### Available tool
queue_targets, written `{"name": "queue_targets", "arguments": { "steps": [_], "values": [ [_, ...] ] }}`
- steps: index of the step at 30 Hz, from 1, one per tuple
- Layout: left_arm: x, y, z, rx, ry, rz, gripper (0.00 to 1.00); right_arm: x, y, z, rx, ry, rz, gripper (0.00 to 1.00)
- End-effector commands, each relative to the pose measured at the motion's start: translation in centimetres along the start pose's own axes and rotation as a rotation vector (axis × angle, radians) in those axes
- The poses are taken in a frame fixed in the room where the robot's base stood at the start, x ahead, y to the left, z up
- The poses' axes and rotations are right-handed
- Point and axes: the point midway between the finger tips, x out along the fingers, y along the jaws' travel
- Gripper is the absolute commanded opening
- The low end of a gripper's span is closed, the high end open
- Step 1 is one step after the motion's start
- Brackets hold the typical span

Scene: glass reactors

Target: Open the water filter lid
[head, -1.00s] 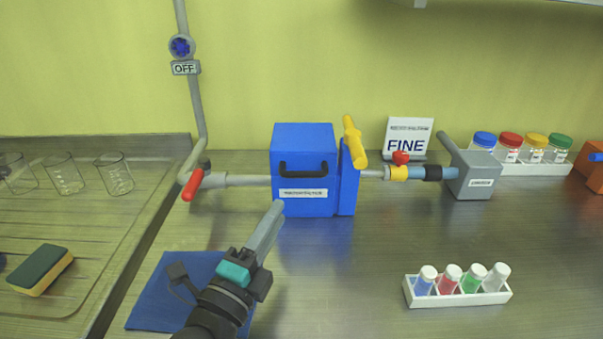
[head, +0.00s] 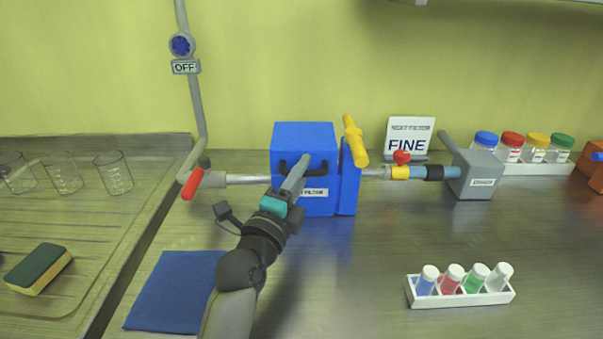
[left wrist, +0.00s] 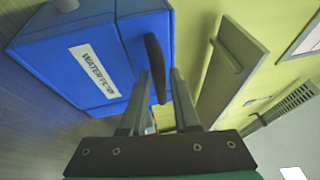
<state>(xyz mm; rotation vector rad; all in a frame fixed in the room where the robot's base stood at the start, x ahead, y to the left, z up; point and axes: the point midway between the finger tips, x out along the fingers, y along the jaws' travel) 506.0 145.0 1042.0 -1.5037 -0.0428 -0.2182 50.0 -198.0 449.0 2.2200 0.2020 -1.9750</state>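The water filter is a blue box (head: 318,138) with a white label and a black bar handle (head: 284,166) on its front. My left gripper (head: 303,160) reaches up to the front of the box, covering part of the handle and label. In the left wrist view the box (left wrist: 65,45) is at upper left, and the handle (left wrist: 154,62) lies between the two finger tips of my left gripper (left wrist: 159,78). The fingers are apart with a gap around the handle, so it looks open. The lid looks closed. My right gripper is not in view.
A yellow lever (head: 354,140) stands at the box's right side. A pipe with a red handle (head: 191,184) joins its left. A vial rack (head: 465,299) is at front right, and a blue cloth (head: 175,292) lies at front left.

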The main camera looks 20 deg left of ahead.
Motion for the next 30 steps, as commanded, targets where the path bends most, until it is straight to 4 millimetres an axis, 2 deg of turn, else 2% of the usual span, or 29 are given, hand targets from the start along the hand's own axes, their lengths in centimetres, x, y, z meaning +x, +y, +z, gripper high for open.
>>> {"name": "queue_targets", "arguments": {
  "steps": [7, 15, 30],
  "values": [
    [0.06, 0.01, 0.01, 0.0, 0.0, 0.0, 0.3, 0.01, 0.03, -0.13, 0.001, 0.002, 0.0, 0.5],
    [0.04, 0.01, 0.01, 0.001, 0.0, 0.0, 0.01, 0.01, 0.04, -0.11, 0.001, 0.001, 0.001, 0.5],
    [0.02, 0.02, 0.01, 0.001, 0.0, 0.001, 0.0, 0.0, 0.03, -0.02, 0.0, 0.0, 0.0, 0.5]
  ]
}}
